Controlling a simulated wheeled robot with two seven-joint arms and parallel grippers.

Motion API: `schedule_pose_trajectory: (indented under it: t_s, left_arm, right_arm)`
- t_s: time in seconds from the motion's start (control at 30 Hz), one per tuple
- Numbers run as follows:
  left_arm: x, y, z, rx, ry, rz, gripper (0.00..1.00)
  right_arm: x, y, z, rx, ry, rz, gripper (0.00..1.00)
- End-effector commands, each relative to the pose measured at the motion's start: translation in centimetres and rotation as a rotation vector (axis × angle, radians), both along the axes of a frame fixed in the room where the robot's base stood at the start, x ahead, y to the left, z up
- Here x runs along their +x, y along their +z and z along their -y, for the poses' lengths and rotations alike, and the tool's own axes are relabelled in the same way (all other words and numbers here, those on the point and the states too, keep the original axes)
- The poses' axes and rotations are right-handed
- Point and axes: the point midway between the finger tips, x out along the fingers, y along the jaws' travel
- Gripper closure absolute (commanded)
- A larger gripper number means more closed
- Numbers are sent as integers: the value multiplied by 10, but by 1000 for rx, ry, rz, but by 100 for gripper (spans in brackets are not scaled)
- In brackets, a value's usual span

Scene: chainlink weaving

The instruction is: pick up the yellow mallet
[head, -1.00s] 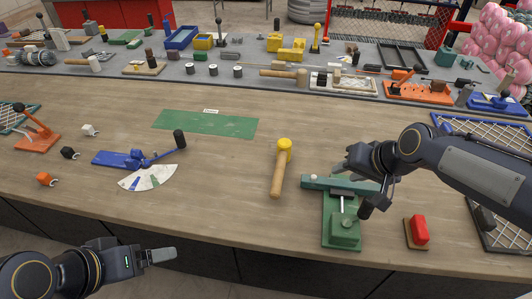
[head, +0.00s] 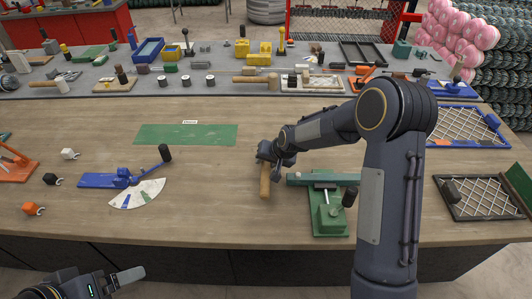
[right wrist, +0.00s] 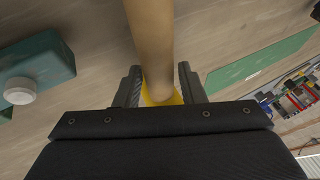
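The yellow mallet lies on the wooden table, its light wooden handle (head: 265,181) pointing toward the front edge. In the head view, my right gripper (head: 268,161) is at the mallet's head end and hides the head. In the right wrist view, the two fingers (right wrist: 160,88) stand on either side of the mallet, with its yellow head (right wrist: 162,98) and wooden handle (right wrist: 150,35) between them. I cannot tell whether the fingers press on it. My left gripper (head: 128,276) is at the lower left, away from the mallet; its opening is unclear.
A green clamp-like tool (head: 328,215) stands just right of the mallet and shows in the right wrist view (right wrist: 40,72). A blue lever tool with a dial (head: 122,180) is to the left. A green mat (head: 185,134) lies behind. Table between the dial and mallet is clear.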

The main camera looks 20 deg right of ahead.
Motion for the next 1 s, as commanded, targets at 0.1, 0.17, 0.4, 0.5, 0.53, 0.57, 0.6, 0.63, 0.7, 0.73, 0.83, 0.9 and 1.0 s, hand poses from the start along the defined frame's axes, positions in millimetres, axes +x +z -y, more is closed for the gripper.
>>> schedule_pose_trajectory:
  t_s: [0.1,0.17,0.4,0.5,0.53,0.57,0.6,0.63,0.7,0.73,0.83,0.9,1.0]
  left_arm:
    - [0,4,0,0,0,0,12]
    - [0,5,0,0,0,0,12]
    - [0,4,0,0,0,0,12]
    - [0,4,0,0,0,0,12]
    - [0,4,0,0,0,0,12]
    - [0,4,0,0,0,0,12]
    - [0,4,0,0,0,0,12]
    - [0,4,0,0,0,0,12]
    - [0,4,0,0,0,0,12]
    - [0,4,0,0,0,0,12]
    - [0,4,0,0,0,0,12]
    - [0,4,0,0,0,0,12]
    - [0,4,0,0,0,0,12]
  right_arm:
    - [6,-11,-3,0,0,0,64]
    - [8,-14,-3,0,0,0,64]
    - [8,-15,-3,0,0,1,65]
    - [8,-15,-3,0,0,1,78]
    - [8,-15,-3,0,0,1,82]
    - [8,-15,-3,0,0,1,86]
    - [8,-15,-3,0,0,1,91]
    - [8,-15,-3,0,0,1,95]
    - [8,-15,-3,0,0,1,100]
    - [8,-14,-3,0,0,1,100]
    - [9,-13,-3,0,-1,3,100]
    - [9,-13,-3,0,-1,3,100]
    - [9,-12,-4,0,0,5,100]
